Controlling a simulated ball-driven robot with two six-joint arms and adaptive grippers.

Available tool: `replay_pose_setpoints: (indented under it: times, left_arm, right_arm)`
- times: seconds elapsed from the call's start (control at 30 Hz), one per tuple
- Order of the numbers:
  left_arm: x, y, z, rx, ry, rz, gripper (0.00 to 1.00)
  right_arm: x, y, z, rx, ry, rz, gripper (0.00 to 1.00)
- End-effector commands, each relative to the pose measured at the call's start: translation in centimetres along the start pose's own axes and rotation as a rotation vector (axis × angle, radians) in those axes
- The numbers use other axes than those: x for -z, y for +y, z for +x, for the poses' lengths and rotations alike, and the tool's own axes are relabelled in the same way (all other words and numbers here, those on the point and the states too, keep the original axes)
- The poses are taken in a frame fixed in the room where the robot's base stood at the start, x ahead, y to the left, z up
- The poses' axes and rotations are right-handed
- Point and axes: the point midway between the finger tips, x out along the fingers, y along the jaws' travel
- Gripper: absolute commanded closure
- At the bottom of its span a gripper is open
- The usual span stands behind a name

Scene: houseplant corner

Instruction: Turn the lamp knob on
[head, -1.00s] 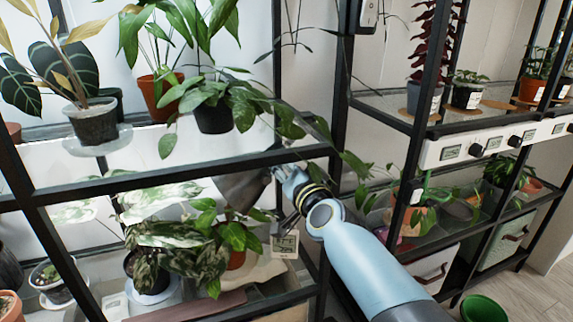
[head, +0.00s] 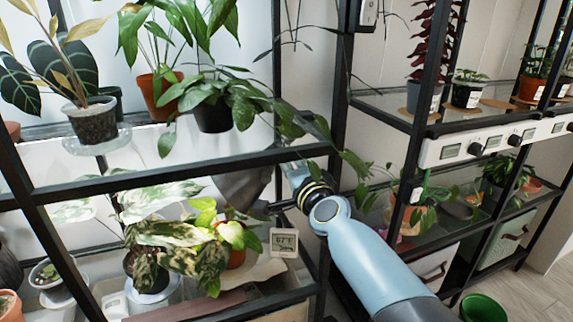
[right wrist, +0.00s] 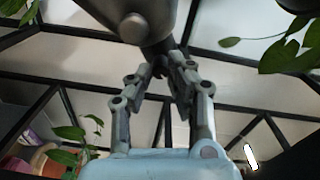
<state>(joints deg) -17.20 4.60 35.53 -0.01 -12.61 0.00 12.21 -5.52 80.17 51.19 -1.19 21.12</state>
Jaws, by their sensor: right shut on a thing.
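The grey lamp shade (head: 243,187) hangs under the upper shelf of the left rack, above the lower-shelf plants; its underside also fills the top of the right wrist view (right wrist: 105,12). My right gripper (right wrist: 167,66) is shut on the lamp knob (right wrist: 156,46), a small dark piece beside the shade. In the head view the right gripper (head: 290,178) is at the shade's right side and the knob is hidden. The leaves (head: 237,235) below the shade are brightly lit. My left gripper is not in view.
A small display card (head: 284,243) stands at the lower shelf's front right. A black shelf edge (head: 180,172) runs just above the gripper. Trailing leaves (head: 355,165) hang near my right arm. A power strip with knobs (head: 490,143) is on the right rack.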

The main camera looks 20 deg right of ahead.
Motion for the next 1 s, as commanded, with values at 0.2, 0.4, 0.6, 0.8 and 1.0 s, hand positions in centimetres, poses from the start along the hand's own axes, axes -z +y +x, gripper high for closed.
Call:
replay_pose_setpoints:
  times: [0.2, 0.4, 0.6, 0.8, 1.0]
  left_arm:
    - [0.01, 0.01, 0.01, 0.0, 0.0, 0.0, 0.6]
    - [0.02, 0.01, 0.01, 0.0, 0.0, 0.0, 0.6]
    - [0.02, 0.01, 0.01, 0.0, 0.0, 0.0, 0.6]
    - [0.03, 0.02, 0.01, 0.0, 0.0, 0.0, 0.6]
    - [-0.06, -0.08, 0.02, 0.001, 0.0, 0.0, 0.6]
  right_arm:
    - [0.01, 0.03, -0.01, 0.0, -0.001, 0.029, 1.0]
    - [0.01, 0.02, -0.01, 0.0, -0.001, 0.031, 1.0]
    - [0.02, 0.01, -0.01, 0.0, 0.0, 0.031, 0.79]
    - [0.02, 0.01, 0.0, 0.0, -0.001, 0.03, 0.73]
    - [-0.01, 0.05, -0.33, 0.0, -0.001, 0.029, 0.73]
